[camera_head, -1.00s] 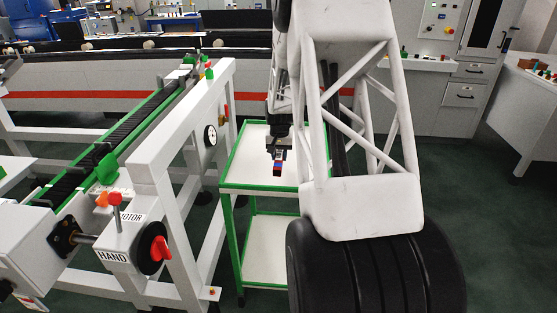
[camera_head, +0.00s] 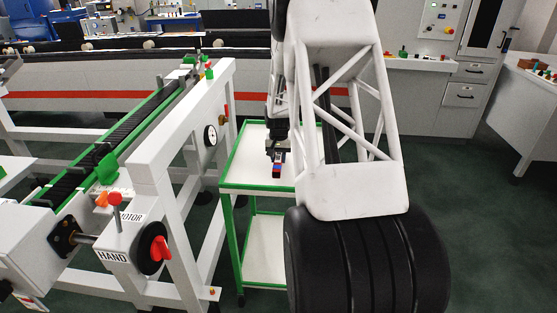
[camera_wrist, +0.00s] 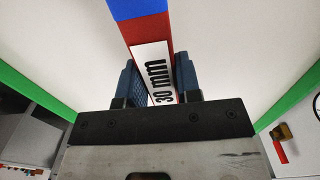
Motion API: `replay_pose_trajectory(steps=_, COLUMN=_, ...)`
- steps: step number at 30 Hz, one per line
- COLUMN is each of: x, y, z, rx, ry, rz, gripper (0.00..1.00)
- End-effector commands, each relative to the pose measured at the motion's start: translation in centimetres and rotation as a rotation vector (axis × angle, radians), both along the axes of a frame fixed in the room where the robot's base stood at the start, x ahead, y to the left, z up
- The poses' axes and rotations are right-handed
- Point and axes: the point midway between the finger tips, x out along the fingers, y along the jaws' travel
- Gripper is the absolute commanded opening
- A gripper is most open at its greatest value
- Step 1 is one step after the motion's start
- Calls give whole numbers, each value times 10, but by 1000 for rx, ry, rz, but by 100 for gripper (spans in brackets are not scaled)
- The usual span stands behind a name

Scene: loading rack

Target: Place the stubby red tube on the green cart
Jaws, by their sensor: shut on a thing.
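The stubby red tube (camera_wrist: 158,38) has a blue end and a white "30 mm" label, and it sits between the two fingers of my gripper (camera_wrist: 160,82) in the wrist view. My gripper is shut on it. In the head view the tube (camera_head: 277,170) shows small below my gripper (camera_head: 277,155), over the upper shelf of the green cart (camera_head: 255,150). I cannot tell whether the tube touches the shelf. The cart has green edges and white shelves. My arm hides its right side.
A white roller-conveyor frame (camera_head: 150,155) with a red hand knob (camera_head: 160,248) stands close on the left of the cart. A grey control cabinet (camera_head: 470,90) stands at the back right. The visible part of the upper shelf is bare.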

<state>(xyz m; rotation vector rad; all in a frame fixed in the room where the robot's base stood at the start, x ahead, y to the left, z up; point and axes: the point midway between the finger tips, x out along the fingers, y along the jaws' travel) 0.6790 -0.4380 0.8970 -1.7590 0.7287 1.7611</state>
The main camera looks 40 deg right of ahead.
Motion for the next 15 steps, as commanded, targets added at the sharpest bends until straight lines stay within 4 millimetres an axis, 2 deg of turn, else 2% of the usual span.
replay_pose_trajectory(steps=4, x=0, y=0, z=-8, rx=-1, ry=-1, rz=0, gripper=2)
replay_pose_trajectory(steps=15, x=0, y=0, z=-10, rx=-1, ry=-1, rz=0, gripper=2)
